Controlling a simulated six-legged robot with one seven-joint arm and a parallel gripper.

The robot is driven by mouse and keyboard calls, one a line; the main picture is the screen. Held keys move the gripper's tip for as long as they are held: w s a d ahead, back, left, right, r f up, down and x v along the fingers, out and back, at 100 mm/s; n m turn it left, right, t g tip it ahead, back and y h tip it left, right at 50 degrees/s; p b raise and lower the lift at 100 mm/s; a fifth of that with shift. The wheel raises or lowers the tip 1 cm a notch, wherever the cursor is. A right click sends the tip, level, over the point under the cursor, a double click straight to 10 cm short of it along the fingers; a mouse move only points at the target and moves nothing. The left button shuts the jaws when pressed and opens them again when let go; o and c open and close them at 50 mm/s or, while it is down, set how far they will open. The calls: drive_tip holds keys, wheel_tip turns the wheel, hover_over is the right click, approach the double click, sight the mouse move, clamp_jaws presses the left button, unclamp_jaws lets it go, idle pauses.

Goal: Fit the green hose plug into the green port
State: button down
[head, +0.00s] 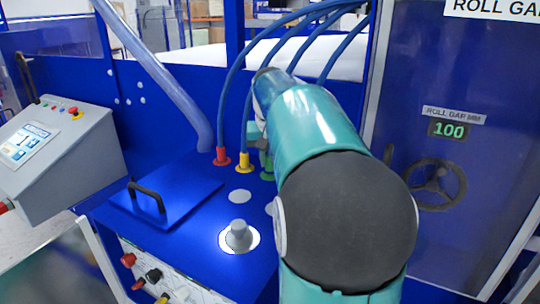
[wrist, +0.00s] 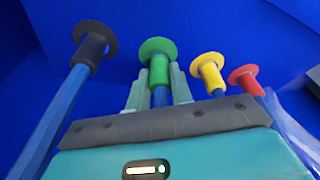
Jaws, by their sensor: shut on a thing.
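The green hose plug (wrist: 159,72) is between the two fingers of my gripper (wrist: 158,80), which are shut on it, with its blue hose (wrist: 161,97) running back between them. Its front end meets the round flange of the green port (wrist: 157,47) in the wrist view. The two look in line, but I cannot tell how deep the plug sits. In the head view the green port (head: 267,176) shows only in part, and my arm hides most of the plug and gripper.
Close by stand the yellow plug (wrist: 211,74) and red plug (wrist: 244,80) in their ports, and a black plug (wrist: 89,51) on the other side. Blue hoses (head: 232,90) rise beside my arm. A knob (head: 239,237) and a hatch handle (head: 147,196) stick up nearer.

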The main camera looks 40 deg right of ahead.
drive_tip(key=shift+f, duration=0.45)
drive_tip(key=c, duration=1.2)
unclamp_jaws()
drive_tip(key=shift+o, duration=0.2)
drive_tip(key=v, duration=1.3)
drive_tip(key=shift+r, duration=0.35)
drive_tip(key=shift+a, duration=0.1)
